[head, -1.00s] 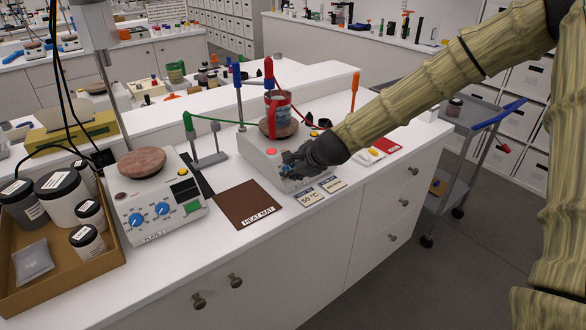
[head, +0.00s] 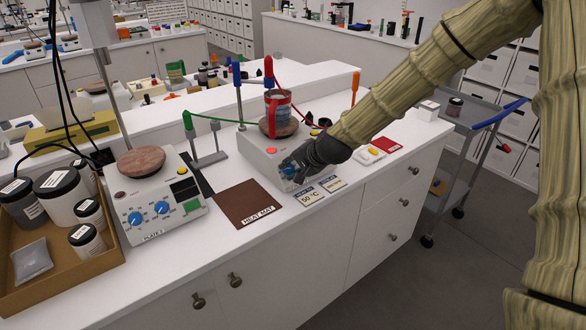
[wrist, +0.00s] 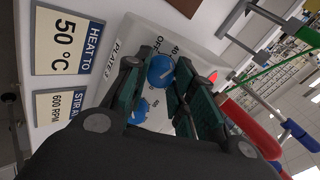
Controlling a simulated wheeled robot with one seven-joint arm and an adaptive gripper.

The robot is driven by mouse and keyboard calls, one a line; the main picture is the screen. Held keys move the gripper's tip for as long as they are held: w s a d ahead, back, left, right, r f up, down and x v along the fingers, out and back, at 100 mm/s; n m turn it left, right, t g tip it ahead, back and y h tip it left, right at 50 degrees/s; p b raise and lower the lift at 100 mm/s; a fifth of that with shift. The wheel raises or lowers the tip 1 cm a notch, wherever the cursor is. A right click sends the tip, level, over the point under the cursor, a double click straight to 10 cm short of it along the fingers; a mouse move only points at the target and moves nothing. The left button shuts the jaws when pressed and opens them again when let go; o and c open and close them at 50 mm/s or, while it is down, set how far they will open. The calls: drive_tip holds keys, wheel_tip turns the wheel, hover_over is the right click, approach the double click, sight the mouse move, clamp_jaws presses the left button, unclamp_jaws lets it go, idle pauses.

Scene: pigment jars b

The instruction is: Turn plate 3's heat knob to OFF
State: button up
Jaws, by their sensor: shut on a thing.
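Plate 3 (head: 262,152) is a white hot plate on the bench, with a red-banded vessel (head: 278,108) on its round brown top. In the wrist view its front panel (wrist: 118,47) carries a PLATE 3 label. My gripper (wrist: 158,76) is at that panel, one finger on each side of a blue knob (wrist: 161,70), and is shut on it. OFF and 40 are printed beside this knob. A second blue knob (wrist: 140,110) is partly hidden by the fingers. The held knob's pointer is too small to read surely. In the head view my gripper (head: 296,166) covers much of the panel.
Cards reading HEAT TO 50 °C (wrist: 64,42) and STIR AT 600 RPM (wrist: 62,117) lie before the plate. A brown heat mat (head: 240,203) and another hot plate (head: 160,212) are left of it. A stand with a green cable (head: 208,150) is close by.

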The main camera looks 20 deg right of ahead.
drive_tip(key=n, duration=0.5)
drive_tip(key=shift+n+b, duration=0.3)
drive_tip(key=shift+b, duration=0.05)
drive_tip(key=n, duration=0.5)
drive_tip(key=shift+b, duration=0.3)
drive_tip(key=shift+n, duration=0.3)
drive_tip(key=o, duration=1.1)
drive_tip(key=shift+d, duration=0.1)
drive_tip(key=shift+c, duration=0.2)
drive_tip(key=shift+r, duration=0.1)
drive_tip(key=v, duration=1.2)
drive_tip(key=shift+d, duration=0.1)
